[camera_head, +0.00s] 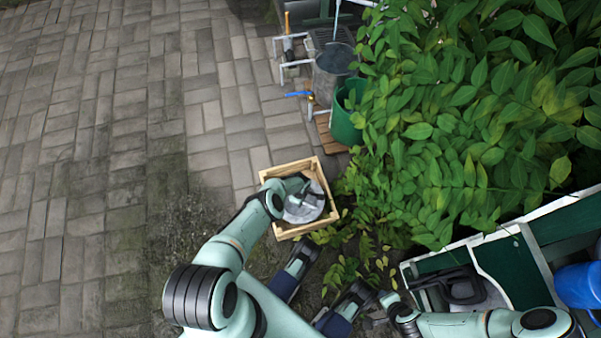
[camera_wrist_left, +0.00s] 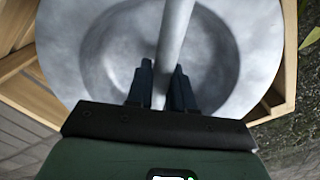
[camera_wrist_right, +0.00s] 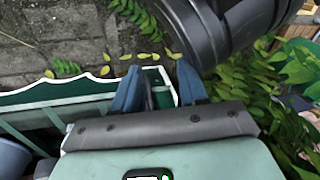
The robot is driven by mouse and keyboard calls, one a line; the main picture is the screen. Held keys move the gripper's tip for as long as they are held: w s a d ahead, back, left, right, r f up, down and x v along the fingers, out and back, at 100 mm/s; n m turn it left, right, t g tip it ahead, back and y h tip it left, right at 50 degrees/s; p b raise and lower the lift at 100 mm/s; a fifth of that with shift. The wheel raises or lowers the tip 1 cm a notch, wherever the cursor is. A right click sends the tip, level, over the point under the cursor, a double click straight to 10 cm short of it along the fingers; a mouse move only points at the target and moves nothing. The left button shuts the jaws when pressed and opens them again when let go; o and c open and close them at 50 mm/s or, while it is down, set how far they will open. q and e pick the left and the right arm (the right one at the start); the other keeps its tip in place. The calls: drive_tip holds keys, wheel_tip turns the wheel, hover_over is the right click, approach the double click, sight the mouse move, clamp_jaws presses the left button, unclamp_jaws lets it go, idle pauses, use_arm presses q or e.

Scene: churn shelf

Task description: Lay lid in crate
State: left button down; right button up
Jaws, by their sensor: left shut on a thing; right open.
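The lid (camera_head: 307,208) is a round grey metal disc with a bar handle. It lies within the outline of the wooden crate (camera_head: 328,172), and I cannot tell whether it touches the bottom. My left gripper (camera_head: 297,194) reaches in over the crate from the left. In the left wrist view, its fingers (camera_wrist_left: 161,88) are shut on the bar of the lid (camera_wrist_left: 75,50), and the crate (camera_wrist_left: 38,105) shows around it. My right gripper (camera_wrist_right: 158,85) is open and empty, over the green planter's edge at the lower right of the head view.
Leafy plants (camera_head: 460,120) crowd the crate's right side. A green bucket (camera_head: 346,125) and a grey metal can (camera_head: 331,75) stand behind it. A green planter with a white rim (camera_head: 477,240) and a blue container (camera_head: 580,284) are at the lower right. Paving (camera_head: 100,150) on the left is clear.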

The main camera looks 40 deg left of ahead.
use_arm(q)
wheel_tip(320, 180, down, 3)
drive_tip(key=shift+f+b, duration=0.1)
drive_tip(key=shift+b, duration=1)
use_arm(e)
drive_tip(key=s+f+g, duration=0.1)
drive_tip(key=s+f, duration=0.3)
drive_tip(key=s, duration=0.1)
drive_tip(key=shift+d+g, duration=0.4)
use_arm(q)
drive_tip(key=shift+f, duration=0.1)
use_arm(e)
drive_tip(key=shift+s+f, duration=0.2)
drive_tip(key=shift+s, duration=0.05)
use_arm(q)
drive_tip(key=c, duration=1)
unclamp_jaws()
